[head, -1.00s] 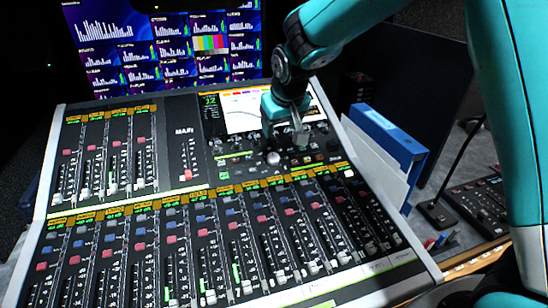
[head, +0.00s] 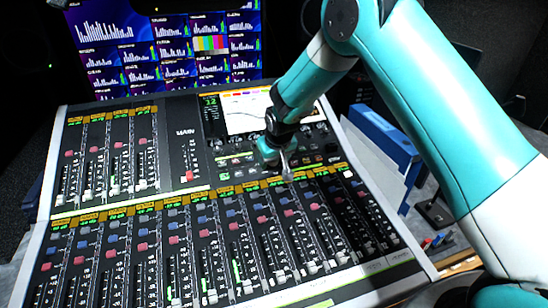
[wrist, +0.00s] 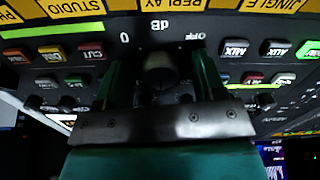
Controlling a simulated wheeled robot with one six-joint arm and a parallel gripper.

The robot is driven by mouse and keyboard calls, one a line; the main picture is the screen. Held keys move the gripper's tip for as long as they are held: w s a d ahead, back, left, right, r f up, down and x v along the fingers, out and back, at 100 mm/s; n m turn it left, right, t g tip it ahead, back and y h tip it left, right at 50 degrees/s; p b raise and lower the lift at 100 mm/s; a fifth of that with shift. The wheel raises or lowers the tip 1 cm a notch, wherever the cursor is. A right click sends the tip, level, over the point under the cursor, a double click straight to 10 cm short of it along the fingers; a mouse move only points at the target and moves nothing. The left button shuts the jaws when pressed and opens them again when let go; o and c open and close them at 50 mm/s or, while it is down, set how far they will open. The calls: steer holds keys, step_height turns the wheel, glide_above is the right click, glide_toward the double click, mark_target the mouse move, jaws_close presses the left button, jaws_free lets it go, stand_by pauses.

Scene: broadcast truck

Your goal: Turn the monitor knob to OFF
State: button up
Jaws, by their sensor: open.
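The monitor knob (wrist: 160,70) is a dark round knob on the console's control panel, with "0", "dB" and "OFF" printed upside down beyond it in the wrist view. My gripper (wrist: 163,82) is open, one finger on each side of the knob with dark gaps showing. I cannot tell whether either finger touches it. The knob's pointer is too dark to read. In the head view my gripper (head: 283,163) points down at the panel below the console screen and hides the knob.
The mixing console (head: 150,195) fills the middle, with faders and small coloured buttons around the gripper. In the wrist view a red CUT button (wrist: 91,52) lies left of the knob. A blue binder (head: 385,135) stands right of the console. A monitor wall (head: 165,45) is behind.

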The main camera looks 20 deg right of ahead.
steer(key=c, duration=0.9)
